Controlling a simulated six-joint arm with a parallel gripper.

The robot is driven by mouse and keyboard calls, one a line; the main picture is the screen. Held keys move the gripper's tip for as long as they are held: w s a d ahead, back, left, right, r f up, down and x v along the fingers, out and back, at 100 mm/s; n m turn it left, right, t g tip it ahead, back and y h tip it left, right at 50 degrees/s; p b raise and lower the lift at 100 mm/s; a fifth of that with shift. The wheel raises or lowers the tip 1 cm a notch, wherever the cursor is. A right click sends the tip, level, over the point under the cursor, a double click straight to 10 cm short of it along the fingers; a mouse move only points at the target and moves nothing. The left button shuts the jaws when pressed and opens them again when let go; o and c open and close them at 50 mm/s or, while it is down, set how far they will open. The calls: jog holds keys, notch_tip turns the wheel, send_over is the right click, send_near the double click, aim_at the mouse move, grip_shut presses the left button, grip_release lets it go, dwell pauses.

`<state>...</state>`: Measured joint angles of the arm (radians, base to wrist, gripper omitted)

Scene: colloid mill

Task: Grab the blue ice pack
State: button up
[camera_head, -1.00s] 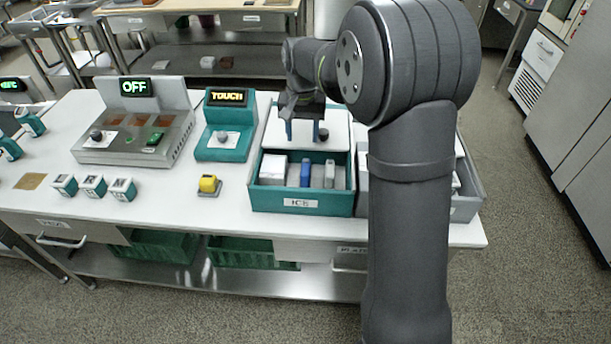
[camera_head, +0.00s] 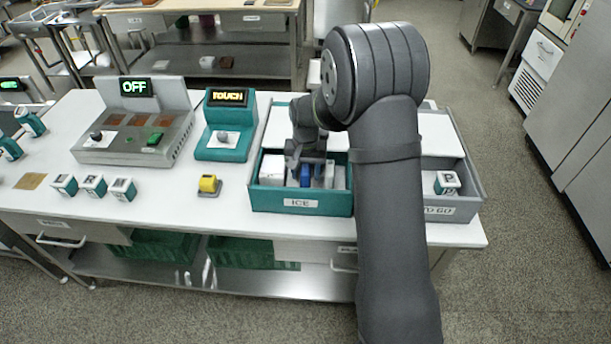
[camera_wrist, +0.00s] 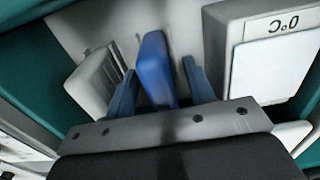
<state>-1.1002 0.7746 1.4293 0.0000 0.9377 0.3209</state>
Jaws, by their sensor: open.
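The blue ice pack (camera_wrist: 154,66) stands on edge in the teal box labelled ICE (camera_head: 299,203). It also shows in the head view (camera_head: 306,177), partly hidden by my gripper. My gripper (camera_wrist: 160,85) is open and lowered into the box. Its two fingers are on either side of the blue pack, with a gap visible on each side. In the head view my gripper (camera_head: 306,172) is over the middle of the box.
A white block (camera_head: 271,170) stands in the box to the left of the blue pack, and a grey pack (camera_head: 328,174) is close on its right. A grey TO GO box (camera_head: 455,209) with a small marked block (camera_head: 447,183) is to the right. A yellow button (camera_head: 208,184) is on the table at left.

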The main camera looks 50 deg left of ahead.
jog(key=shift+f, duration=0.1)
jog(key=shift+c, duration=0.2)
grip_shut()
